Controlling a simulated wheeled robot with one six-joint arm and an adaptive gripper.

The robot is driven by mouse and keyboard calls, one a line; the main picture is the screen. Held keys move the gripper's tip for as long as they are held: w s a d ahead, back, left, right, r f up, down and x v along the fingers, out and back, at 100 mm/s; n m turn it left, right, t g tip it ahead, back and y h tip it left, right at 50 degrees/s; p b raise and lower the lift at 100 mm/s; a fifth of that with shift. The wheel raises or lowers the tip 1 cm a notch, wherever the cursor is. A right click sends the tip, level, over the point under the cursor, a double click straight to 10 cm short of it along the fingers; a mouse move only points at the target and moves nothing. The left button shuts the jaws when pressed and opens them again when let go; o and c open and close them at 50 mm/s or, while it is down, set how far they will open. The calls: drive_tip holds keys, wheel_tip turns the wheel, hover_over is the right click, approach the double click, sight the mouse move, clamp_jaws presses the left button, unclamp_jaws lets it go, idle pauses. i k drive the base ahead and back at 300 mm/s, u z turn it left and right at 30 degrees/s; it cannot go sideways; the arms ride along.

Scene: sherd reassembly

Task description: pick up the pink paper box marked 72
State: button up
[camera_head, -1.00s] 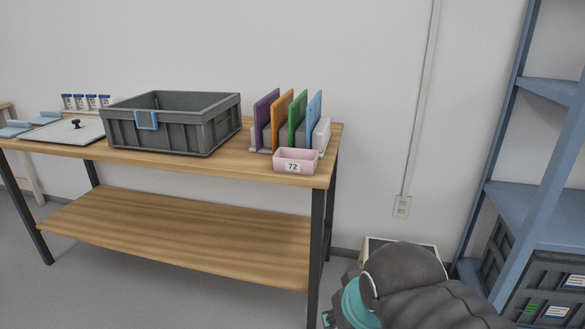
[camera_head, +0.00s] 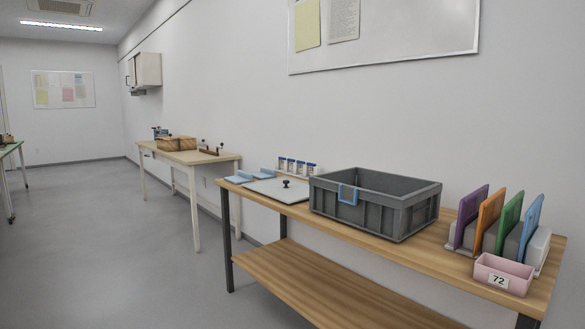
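The pink paper box (camera_head: 503,274) has an open top and a white label reading 72 on its front. It sits upright at the front right of the wooden table (camera_head: 405,257), close to the table's front edge and just in front of the coloured upright panels. My gripper is not in view, and no part of my arm shows in the current head view.
A grey crate (camera_head: 375,203) stands mid-table. Purple, orange, green and blue panels (camera_head: 491,221) stand upright behind the box. A white lid (camera_head: 280,191) lies left of the crate. Another table (camera_head: 190,157) stands farther back. The floor (camera_head: 120,240) at left is clear.

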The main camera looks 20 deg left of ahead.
sight(511, 277)
drive_tip(key=z, duration=0.05)
drive_tip(key=k, duration=0.5)
drive_tip(key=u, duration=1.1)
drive_tip(key=i, duration=0.75)
drive_tip(key=u, duration=0.65)
drive_tip(key=i, duration=0.85)
drive_tip(key=z, duration=0.6)
drive_tip(key=i, duration=0.55)
drive_tip(key=z, duration=0.45)
